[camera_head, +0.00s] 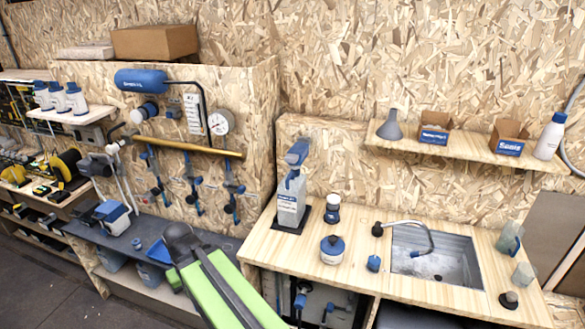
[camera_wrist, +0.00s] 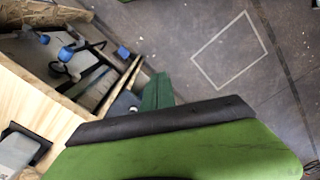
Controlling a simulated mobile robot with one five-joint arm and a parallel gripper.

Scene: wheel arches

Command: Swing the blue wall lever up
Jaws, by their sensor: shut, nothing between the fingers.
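Several blue-handled levers hang on the chipboard wall below a brass pipe in the head view: a left one (camera_head: 154,170), a middle one (camera_head: 193,184) and a right one (camera_head: 232,190). All hang downward. I cannot tell which is the task's lever. My green arm with a dark end stands in front of the lower bench in the head view, below and apart from the levers. My green and dark arm part fills the bottom of the wrist view. I cannot make out my gripper's fingers in either view. No lever shows clearly in the wrist view.
A wooden counter (camera_head: 300,262) with a sink (camera_head: 440,262) and a spray bottle (camera_head: 292,200) stands to the right. A gauge (camera_head: 220,122) and blue tank (camera_head: 140,79) sit above the pipe. A grey bench (camera_head: 150,228) lies below the levers. Open floor (camera_wrist: 215,25) shows in the wrist view.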

